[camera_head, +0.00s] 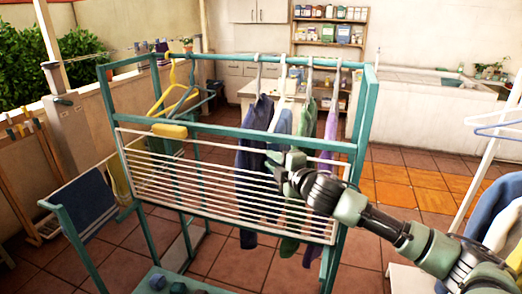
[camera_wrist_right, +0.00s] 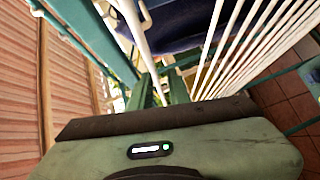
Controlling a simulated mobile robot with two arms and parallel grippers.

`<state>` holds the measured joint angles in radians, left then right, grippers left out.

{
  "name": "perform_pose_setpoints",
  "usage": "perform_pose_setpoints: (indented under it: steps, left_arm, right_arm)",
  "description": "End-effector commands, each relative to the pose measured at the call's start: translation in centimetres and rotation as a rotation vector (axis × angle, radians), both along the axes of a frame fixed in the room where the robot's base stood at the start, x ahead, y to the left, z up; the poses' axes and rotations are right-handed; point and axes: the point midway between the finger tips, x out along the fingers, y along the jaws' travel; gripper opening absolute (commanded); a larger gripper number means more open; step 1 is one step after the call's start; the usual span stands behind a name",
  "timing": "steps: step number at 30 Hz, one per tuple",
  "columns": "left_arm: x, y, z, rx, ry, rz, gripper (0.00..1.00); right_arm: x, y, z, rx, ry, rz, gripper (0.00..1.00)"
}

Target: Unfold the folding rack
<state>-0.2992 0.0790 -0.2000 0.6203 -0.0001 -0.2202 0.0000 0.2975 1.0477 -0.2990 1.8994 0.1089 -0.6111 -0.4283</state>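The folding rack (camera_head: 190,178) is a white panel of parallel rods on the near side of the teal frame (camera_head: 230,129). It stands steep, nearly upright, in front of the hanging clothes. My right gripper (camera_head: 277,168) reaches in from the right and is at the panel's upper right part, over its rods in the head view. In the right wrist view, white rods (camera_wrist_right: 235,60) run close past the gripper, and two green finger-like parts (camera_wrist_right: 160,88) show beyond its body. My left gripper is out of view.
Clothes (camera_head: 252,150) hang from the frame's top bar beside a yellow hanger (camera_head: 172,85). A yellow object (camera_head: 170,131) sits at the panel's upper edge. A blue cloth (camera_head: 85,203) hangs at left. A white stand (camera_head: 482,175) is at right. Tiled floor (camera_head: 400,180) lies open behind.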

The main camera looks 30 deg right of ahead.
Motion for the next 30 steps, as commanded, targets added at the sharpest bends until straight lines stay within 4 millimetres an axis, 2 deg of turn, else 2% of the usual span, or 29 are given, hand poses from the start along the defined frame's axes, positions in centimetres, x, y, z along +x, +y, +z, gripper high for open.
perform_pose_setpoints:
  steps: [3, 10, 21, 30]
  left_arm:
    - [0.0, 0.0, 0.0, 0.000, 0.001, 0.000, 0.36]
    - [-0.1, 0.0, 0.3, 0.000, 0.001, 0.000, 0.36]
    - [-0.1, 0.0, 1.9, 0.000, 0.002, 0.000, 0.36]
    - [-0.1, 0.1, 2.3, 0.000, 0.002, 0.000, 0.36]
  right_arm:
    - [0.2, -0.5, 0.8, -0.019, -0.014, 0.002, 0.18]
    - [0.9, -0.6, 0.9, -0.016, -0.015, 0.002, 0.18]
    - [6.0, -0.9, 0.2, -0.014, -0.013, 0.001, 0.18]
    - [7.9, -1.0, -0.3, -0.017, -0.013, 0.002, 0.18]
